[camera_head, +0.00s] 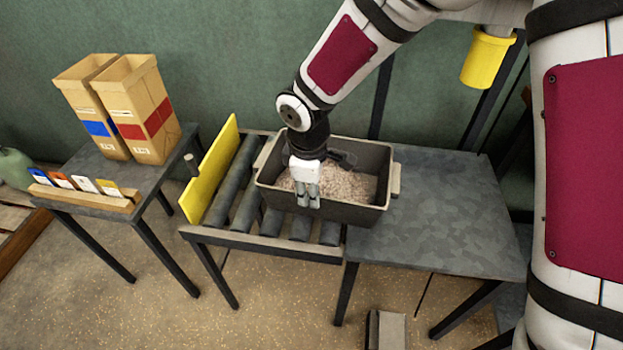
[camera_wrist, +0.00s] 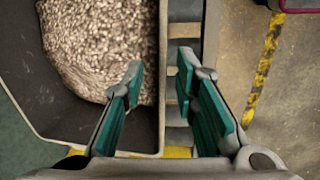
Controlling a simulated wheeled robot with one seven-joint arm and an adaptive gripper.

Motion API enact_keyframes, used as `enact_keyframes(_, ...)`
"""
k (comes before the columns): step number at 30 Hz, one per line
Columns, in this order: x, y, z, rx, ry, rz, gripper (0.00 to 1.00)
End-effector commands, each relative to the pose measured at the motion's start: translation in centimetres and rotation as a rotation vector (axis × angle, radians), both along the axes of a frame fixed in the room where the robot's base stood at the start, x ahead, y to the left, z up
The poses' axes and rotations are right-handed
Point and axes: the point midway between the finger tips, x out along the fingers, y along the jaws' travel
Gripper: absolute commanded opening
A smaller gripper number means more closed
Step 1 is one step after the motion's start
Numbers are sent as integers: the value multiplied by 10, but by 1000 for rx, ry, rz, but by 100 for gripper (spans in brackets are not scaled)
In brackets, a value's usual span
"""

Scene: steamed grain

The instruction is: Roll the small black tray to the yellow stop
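The dark grey-black tray (camera_head: 345,212) has light handles at its ends and holds a heap of pale grain (camera_head: 345,184). It sits across the right part of the roller track (camera_head: 244,203) and the left part of the grey table top. The yellow stop (camera_head: 211,170) is an upright plate at the track's left end, with bare rollers between it and the tray. My gripper (camera_head: 307,203) is at the tray's front wall. In the wrist view its fingers (camera_wrist: 160,66) are apart, one inside the tray and one outside, with the wall (camera_wrist: 160,100) between them. I cannot tell whether they touch it.
The grey table top (camera_head: 440,215) to the right of the tray is clear. A side table at left holds two tall cardboard boxes (camera_head: 135,108) and a wooden card rack (camera_head: 80,196). A yellow cylinder (camera_head: 486,60) hangs at upper right. A grey box (camera_head: 386,329) stands on the floor.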

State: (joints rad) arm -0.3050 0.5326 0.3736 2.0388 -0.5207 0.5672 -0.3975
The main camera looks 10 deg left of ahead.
Motion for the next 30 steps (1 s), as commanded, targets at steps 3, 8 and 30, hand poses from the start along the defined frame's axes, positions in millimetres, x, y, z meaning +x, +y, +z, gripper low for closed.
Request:
enact_keyframes(3, 3, -1, -25, -2, 2, 1, 27)
enact_keyframes(8, 6, -1, -51, -1, 2, 1, 27)
enact_keyframes(30, 10, -1, -79, 0, -1, -1, 4)
